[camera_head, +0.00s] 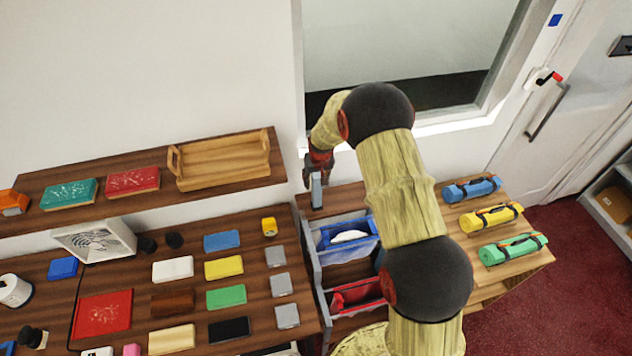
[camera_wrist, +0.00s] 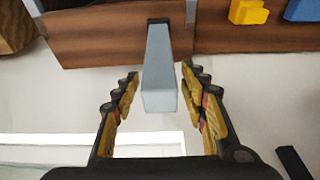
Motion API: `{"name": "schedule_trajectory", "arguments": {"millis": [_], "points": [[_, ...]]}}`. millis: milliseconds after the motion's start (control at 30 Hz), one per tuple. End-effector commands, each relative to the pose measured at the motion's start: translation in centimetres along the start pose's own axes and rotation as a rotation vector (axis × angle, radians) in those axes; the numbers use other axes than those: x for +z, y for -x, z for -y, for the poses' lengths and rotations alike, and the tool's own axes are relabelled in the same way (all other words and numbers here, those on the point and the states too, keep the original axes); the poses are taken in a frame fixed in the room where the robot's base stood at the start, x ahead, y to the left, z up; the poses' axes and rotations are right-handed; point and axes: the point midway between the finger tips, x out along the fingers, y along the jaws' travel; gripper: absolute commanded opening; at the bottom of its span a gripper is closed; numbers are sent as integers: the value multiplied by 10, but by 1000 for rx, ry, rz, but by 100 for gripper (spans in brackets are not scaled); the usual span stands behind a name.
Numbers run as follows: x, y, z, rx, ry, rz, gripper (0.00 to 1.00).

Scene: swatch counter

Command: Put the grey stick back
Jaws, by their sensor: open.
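The grey stick (camera_wrist: 158,75) is a long, pale block standing between the two fingers of my gripper (camera_wrist: 160,85) in the wrist view. Its far end meets a brown wooden surface, with a dark edge around it like a slot. My gripper is open, with a finger on each side of the stick and narrow gaps visible. In the head view my gripper (camera_head: 318,168) is near the wall, and the grey stick (camera_head: 316,192) shows upright below it, over the wooden top behind the bins. Its lower end is hard to make out there.
A blue bin (camera_head: 347,228) and a red bin (camera_head: 355,295) sit in the rack below my arm. Left is a counter with coloured swatches and grey blocks (camera_head: 280,285). A wooden tray (camera_head: 225,160) stands on the shelf. Rolled mats (camera_head: 492,217) lie right.

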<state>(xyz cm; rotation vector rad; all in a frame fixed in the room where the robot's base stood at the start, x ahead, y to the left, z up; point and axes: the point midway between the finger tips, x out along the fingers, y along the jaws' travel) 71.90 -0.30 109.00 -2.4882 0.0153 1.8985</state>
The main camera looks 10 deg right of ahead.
Motion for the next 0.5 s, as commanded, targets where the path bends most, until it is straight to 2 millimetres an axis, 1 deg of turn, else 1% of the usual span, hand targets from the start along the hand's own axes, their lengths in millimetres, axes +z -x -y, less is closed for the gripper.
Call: {"name": "schedule_trajectory", "arguments": {"millis": [300,400,500], "points": [[0,63,0,0,0,-4,43],[0,80,0,0,0,-3,43],[0,93,0,0,0,-1,43]]}}
